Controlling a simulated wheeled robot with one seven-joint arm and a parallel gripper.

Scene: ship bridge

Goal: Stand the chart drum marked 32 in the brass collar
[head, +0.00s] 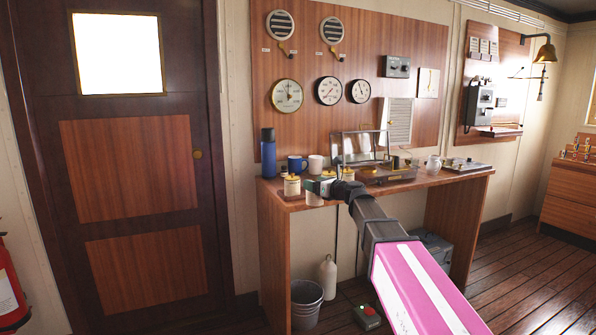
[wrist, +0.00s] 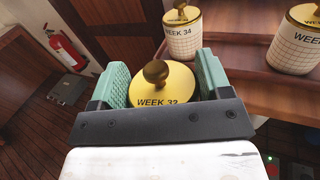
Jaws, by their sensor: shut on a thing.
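My gripper (wrist: 157,84) is shut on a chart drum (wrist: 165,98) with a brass lid and round knob. Its lid reads "WEEK 32", with the last digit partly cut off by my gripper. The teal finger pads press it from both sides, and its lower body is hidden. In the head view my gripper (head: 321,187) is at the front left of the desk, with the held drum (head: 314,199) by the desk's front edge. A drum marked WEEK 34 (wrist: 183,34) stands just beyond it. I cannot make out the brass collar.
Another drum (wrist: 296,42) stands at the right in the wrist view. On the desk (head: 440,182) are a blue flask (head: 268,152), a blue mug (head: 296,164), a clear case (head: 360,146) and a white mug (head: 433,164). A bucket (head: 306,304) stands below.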

